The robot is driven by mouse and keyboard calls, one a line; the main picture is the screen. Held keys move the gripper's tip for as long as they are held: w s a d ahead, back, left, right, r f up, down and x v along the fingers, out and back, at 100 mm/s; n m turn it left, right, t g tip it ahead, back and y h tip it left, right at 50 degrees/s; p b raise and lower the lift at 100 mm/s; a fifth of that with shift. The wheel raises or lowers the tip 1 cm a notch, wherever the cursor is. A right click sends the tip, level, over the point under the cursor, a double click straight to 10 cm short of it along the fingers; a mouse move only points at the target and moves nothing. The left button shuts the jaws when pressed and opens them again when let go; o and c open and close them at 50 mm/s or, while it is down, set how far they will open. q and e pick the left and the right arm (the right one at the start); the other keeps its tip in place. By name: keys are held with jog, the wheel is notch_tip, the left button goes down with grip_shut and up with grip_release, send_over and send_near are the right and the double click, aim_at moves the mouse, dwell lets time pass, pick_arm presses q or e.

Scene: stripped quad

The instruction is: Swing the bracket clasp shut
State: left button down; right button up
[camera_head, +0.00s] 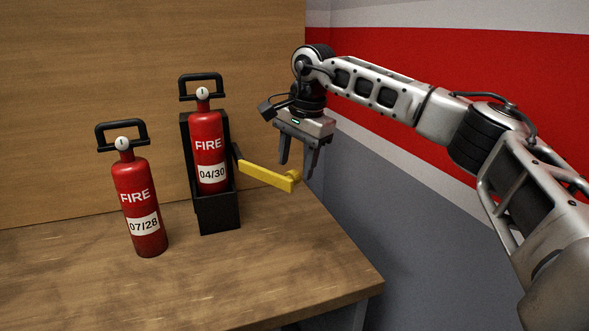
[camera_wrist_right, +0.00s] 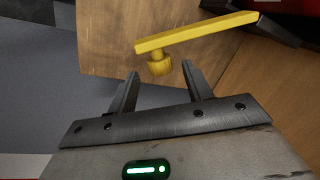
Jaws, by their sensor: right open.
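The black bracket (camera_head: 218,214) stands on the wooden table and holds a red fire extinguisher (camera_head: 207,145) labelled 04/30. Its yellow clasp (camera_head: 264,175) is swung open and sticks out to the right of the bracket, with a knob at its free end. My right gripper (camera_head: 297,172) is open and empty, pointing down beside the clasp's free end. In the right wrist view the yellow clasp (camera_wrist_right: 195,33) lies just beyond the fingertips, with its knob (camera_wrist_right: 160,64) in front of the gap between them. I cannot tell whether they touch. My left gripper is not in view.
A second red extinguisher (camera_head: 139,205), labelled 07/28, stands free on the table (camera_head: 230,270) left of the bracket. A wooden panel (camera_head: 120,50) rises behind. The table's right edge lies close to my right gripper, and its front right is clear.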

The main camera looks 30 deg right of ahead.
jog(key=shift+w+f, duration=0.15)
jog(key=shift+f, duration=0.55)
jog(key=shift+w+f, duration=0.1)
jog(key=shift+f, duration=0.55)
jog(key=shift+a, duration=0.1)
grip_shut()
